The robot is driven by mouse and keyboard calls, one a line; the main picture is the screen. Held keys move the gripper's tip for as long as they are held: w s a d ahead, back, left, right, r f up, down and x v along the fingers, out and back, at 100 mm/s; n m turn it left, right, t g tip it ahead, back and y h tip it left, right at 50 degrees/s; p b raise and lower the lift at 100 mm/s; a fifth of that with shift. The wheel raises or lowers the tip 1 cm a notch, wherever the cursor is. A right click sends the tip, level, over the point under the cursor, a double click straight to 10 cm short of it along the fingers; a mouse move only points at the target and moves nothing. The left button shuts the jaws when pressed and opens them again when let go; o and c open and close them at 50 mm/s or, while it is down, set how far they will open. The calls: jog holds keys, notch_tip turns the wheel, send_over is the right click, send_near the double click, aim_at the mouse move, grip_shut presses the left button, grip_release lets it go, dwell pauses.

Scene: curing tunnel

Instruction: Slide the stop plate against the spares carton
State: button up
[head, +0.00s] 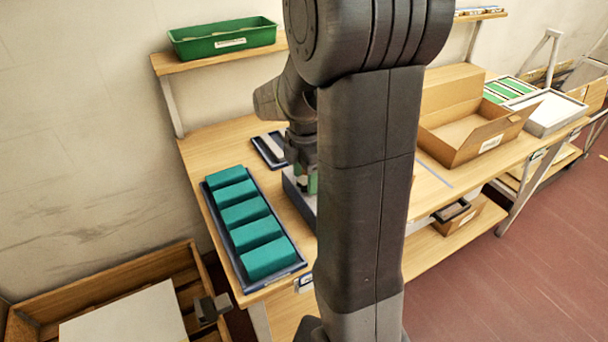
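My gripper (305,182) points down over the wooden bench, just left of my dark arm column, which hides part of it. A bit of green shows at its tip; I cannot tell whether this is a held thing or part of the gripper. Below it is a grey-blue item (297,197), mostly hidden behind my arm. An open brown cardboard carton (483,143) stands on the bench to the right, its flaps up and a white label on its front. I cannot tell whether it is the spares carton. I cannot make out the stop plate for sure.
A dark blue tray (229,247) with several teal blocks lies at the bench's left. A small dark tray (268,152) lies behind it. A green bin (224,43) stands on the shelf above. A white open box (549,113) is right of the carton. Another carton (462,216) sits below.

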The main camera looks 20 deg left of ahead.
notch_tip(320, 180, up, 14)
dwell(0.6)
jog(key=shift+f, duration=0.15)
jog(key=f, duration=1.4)
jog(key=shift+s+a, duration=0.25)
jog(key=shift+a, duration=0.05)
jog(key=shift+s+a+r, duration=0.1)
jog(key=shift+s+a, duration=0.35)
jog(key=shift+s, duration=0.15)
jog(key=shift+d, duration=0.1)
